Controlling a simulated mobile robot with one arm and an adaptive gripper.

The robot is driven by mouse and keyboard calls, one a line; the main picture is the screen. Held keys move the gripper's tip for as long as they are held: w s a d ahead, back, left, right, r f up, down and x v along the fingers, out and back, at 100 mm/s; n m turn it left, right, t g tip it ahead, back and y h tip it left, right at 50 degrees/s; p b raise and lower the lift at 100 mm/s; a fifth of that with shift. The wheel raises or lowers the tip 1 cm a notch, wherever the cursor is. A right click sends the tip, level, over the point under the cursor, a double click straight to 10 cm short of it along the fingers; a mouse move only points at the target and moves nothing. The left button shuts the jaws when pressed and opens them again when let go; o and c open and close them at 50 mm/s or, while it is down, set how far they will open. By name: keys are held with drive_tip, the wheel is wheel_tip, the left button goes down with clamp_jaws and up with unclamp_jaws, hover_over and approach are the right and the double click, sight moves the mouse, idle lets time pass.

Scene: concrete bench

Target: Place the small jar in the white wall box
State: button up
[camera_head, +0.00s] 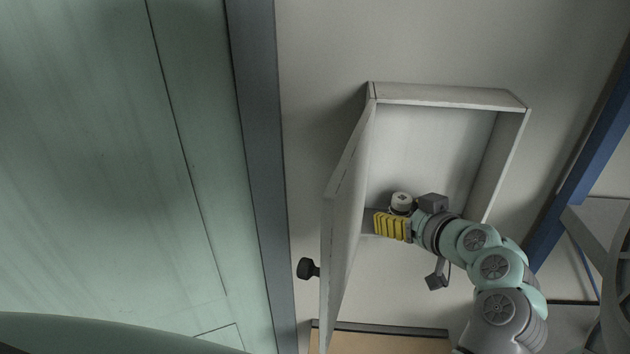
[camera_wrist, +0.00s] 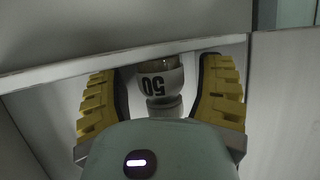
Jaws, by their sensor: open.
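The white wall box (camera_head: 450,97) hangs on the wall with its door (camera_head: 345,205) swung open to the left. My gripper (camera_head: 391,226) reaches into its lower part from the right, with yellow ridged fingers. The small jar (camera_head: 401,200), with a pale round top, shows just behind the fingers, at the box's lower left. In the wrist view the jar (camera_wrist: 160,80) bears an upside-down "50" and sits between the two open fingers (camera_wrist: 163,95), with a gap on each side. The jar's base and its contact with the box floor are hard to make out.
The door's black knob (camera_head: 307,268) sticks out to the left. A dark grey post (camera_head: 258,170) stands left of the box and a blue beam (camera_head: 590,165) runs to its right. The upper part of the box is empty.

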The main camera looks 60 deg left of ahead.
drive_tip(key=shift+d+b, duration=0.15)
drive_tip(key=shift+b, duration=0.2)
drive_tip(key=shift+d+r+b, duration=0.15)
drive_tip(key=shift+d+b, duration=0.15)
drive_tip(key=shift+b, duration=0.05)
drive_tip(key=p+v, duration=0.3)
drive_tip(key=v, duration=0.8)
drive_tip(key=shift+r+p, duration=0.2)
drive_tip(key=shift+p, duration=0.2)
drive_tip(key=shift+s, duration=0.1)
